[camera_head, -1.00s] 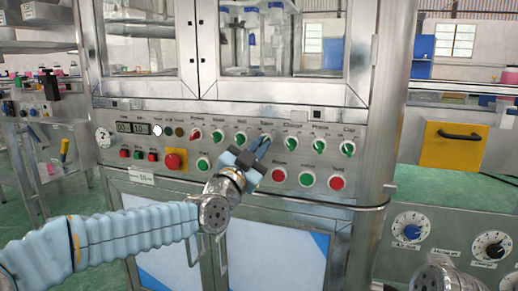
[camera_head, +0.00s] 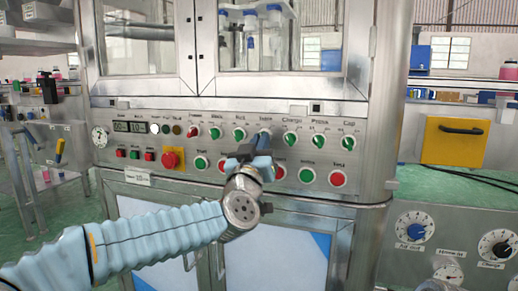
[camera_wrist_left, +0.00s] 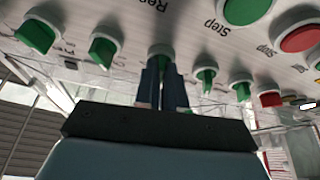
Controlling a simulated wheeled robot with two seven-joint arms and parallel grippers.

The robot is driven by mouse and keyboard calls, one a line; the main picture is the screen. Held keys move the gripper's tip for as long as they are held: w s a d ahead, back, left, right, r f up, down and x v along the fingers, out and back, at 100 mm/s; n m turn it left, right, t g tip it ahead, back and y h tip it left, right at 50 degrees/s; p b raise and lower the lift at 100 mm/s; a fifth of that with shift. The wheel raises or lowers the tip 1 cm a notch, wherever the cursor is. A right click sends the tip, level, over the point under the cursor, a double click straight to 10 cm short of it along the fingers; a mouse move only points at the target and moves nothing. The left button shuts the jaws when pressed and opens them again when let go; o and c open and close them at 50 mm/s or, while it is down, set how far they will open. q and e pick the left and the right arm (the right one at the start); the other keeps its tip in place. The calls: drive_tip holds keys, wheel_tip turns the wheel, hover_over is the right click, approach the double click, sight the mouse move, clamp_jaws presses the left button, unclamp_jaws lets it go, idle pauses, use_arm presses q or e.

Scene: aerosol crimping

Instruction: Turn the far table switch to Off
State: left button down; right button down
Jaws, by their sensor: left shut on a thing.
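The control panel (camera_head: 108,160) has an upper row of switch knobs. My left gripper (camera_head: 262,138) is shut on one switch (camera_wrist_left: 160,52) in the middle of that row, below a small label that seems to read "Table". In the head view the fingers cover most of this switch. In the left wrist view the fingertips (camera_wrist_left: 162,82) sit on both sides of its green handle. The fingers point nearly straight up in the head view. The exact setting of the switch cannot be read. My right gripper is not in view.
A green switch (camera_head: 240,133) stands close to the left of the fingers and another (camera_head: 291,139) to the right. Red and green push buttons (camera_head: 306,175) lie below. A red emergency stop (camera_head: 170,159) is at left. A grey dial box (camera_head: 440,225) stands at right.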

use_arm(q)
drive_tip(key=shift+d+n+y, duration=0.1)
drive_tip(key=shift+n+y, duration=0.6)
drive_tip(key=shift+n, duration=0.7)
drive_tip(key=shift+d+n+y, duration=0.1)
drive_tip(key=shift+n+y, duration=0.6)
drive_tip(key=shift+n, duration=1)
drive_tip(key=c, duration=1.2)
unclamp_jaws()
drive_tip(key=v, duration=1.4)
drive_tip(key=shift+r+b, duration=0.15)
drive_tip(key=shift+b, duration=0.15)
drive_tip(key=shift+d, duration=0.1)
